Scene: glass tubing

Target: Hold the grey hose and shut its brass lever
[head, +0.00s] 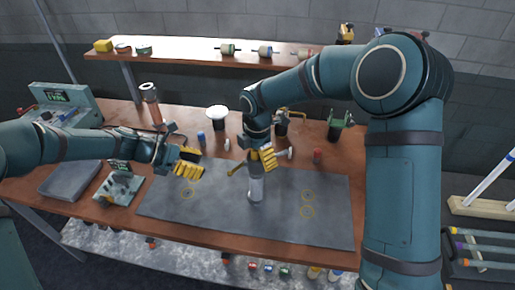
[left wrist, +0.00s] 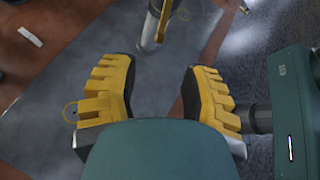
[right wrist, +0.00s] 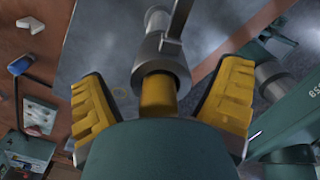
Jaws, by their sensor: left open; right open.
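The grey hose piece (head: 256,190) stands upright on the dark mat in the head view. Its brass lever (head: 238,167) sticks out to the left near its top, and also shows at the top of the left wrist view (left wrist: 163,20). My right gripper (head: 262,160) is open over the top of the piece. In the right wrist view its yellow fingers (right wrist: 162,85) stand on either side of a brass section (right wrist: 158,94) below a grey collar (right wrist: 160,66), with gaps visible. My left gripper (head: 182,162) is open and empty, left of the lever and apart from it.
The dark mat (head: 325,225) is mostly bare, with yellow ring marks. A grey tray (head: 68,180) and a small device (head: 118,188) stand at left.

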